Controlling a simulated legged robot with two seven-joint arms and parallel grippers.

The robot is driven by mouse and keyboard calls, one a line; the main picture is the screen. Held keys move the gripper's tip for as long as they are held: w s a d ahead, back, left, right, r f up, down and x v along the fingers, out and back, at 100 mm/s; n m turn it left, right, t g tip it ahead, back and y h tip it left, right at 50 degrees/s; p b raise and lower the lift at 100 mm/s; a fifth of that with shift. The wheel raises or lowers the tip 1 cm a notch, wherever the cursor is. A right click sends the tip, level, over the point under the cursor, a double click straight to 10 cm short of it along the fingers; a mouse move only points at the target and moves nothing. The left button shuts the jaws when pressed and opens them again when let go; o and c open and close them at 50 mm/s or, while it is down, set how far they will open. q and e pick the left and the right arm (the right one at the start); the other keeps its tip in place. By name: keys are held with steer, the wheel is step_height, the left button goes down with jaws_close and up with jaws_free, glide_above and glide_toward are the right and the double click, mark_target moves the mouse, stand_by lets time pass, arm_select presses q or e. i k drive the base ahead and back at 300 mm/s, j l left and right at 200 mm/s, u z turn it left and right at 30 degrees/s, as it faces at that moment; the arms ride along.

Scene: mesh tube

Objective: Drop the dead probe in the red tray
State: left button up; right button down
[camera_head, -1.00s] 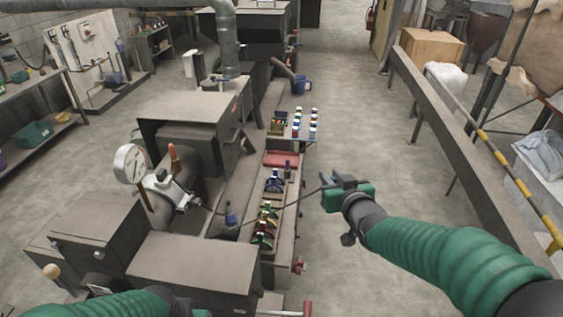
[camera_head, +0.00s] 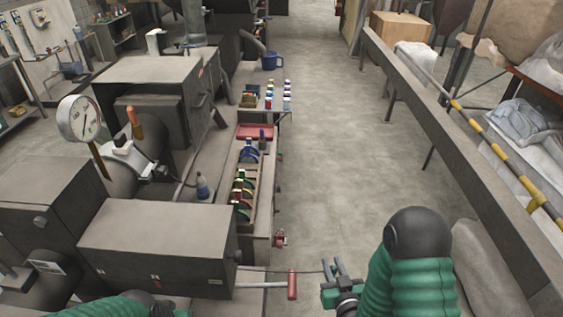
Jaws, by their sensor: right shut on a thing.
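The red tray (camera_head: 255,131) lies on the long bench left of the aisle, beyond the rack of coloured pieces. My right gripper (camera_head: 333,270) is low at the bottom centre right, over the aisle floor and well nearer than the tray. It is shut on a thin dark probe or its lead (camera_head: 308,271), which runs left from the jaws past a red handle. Its exact ends are hard to make out. Of my left arm only the green sleeve shows at the bottom left edge; its jaws are out of sight.
A rack (camera_head: 243,190) with coloured pieces stands on the bench, with a blue-capped bottle (camera_head: 203,187) beside it. Small coloured items and a blue mug (camera_head: 272,61) sit farther back. A grey box (camera_head: 160,240) and red handle (camera_head: 292,284) are near. The aisle floor is clear.

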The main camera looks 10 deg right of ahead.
mark_target(256, 132)
steer(key=i+l+u, duration=0.15)
steer(key=l+u, duration=0.2)
steer(key=l, duration=0.3)
steer(key=i+l+u, duration=0.1)
steer(key=l+u, duration=0.25)
steer(key=l, duration=0.35)
steer(key=l+u, duration=0.35)
steer(key=l, duration=0.35)
steer(key=i+l+u, duration=0.2)
steer(key=l, duration=0.15)
steer(key=i+l+u, duration=0.15)
steer(key=l, duration=0.25)
steer(key=i+l+u, duration=0.2)
steer(key=l, duration=0.2)
steer(key=l+u, duration=0.2)
steer(key=l, duration=0.2)
steer(key=i+l+u, duration=0.2)
steer(key=l, duration=0.25)
steer(key=i, duration=0.45)
